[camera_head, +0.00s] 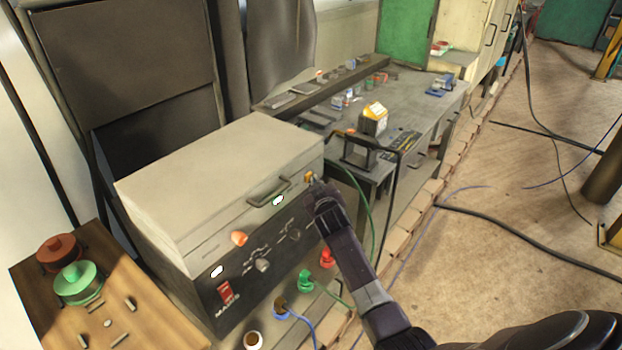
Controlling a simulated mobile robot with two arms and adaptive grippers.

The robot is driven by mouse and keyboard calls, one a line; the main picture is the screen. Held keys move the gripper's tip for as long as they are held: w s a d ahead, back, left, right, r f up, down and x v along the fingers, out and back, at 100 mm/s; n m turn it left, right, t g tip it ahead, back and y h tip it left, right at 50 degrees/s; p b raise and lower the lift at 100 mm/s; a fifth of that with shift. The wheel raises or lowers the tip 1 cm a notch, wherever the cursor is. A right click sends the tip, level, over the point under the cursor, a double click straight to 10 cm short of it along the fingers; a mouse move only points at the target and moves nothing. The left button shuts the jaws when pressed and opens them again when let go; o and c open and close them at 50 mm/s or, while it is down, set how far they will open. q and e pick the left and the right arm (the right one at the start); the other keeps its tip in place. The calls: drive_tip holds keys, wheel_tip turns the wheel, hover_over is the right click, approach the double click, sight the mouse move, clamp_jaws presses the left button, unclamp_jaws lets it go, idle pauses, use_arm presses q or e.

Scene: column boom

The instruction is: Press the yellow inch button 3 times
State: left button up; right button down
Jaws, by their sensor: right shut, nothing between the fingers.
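A large grey machine box (215,185) with a dark front panel (262,258) stands at the left centre. A small yellow-orange button (308,175) shows at the upper right end of its front, partly hidden by my right gripper. My right gripper (315,183) is shut and empty, its tip right at the button. I cannot tell whether it touches or presses the button. My left gripper is out of view.
The front also carries an orange lamp (239,238), a red switch (225,292) and knobs (262,265). Green (305,280) and red (327,258) cable plugs sit below. A wooden bench (150,325) is at lower left. Cables cross the open floor (500,240) at right.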

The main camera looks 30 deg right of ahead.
drive_tip(key=shift+s+d+p, duration=0.3)
drive_tip(key=shift+s+p, duration=0.35)
drive_tip(key=shift+s, duration=0.15)
drive_tip(key=s+p, duration=0.1)
drive_tip(key=s+d+p, duration=0.1)
drive_tip(key=s, duration=0.1)
drive_tip(key=s+d+p, duration=0.1)
drive_tip(key=shift+s, duration=0.3)
idle(1.7)
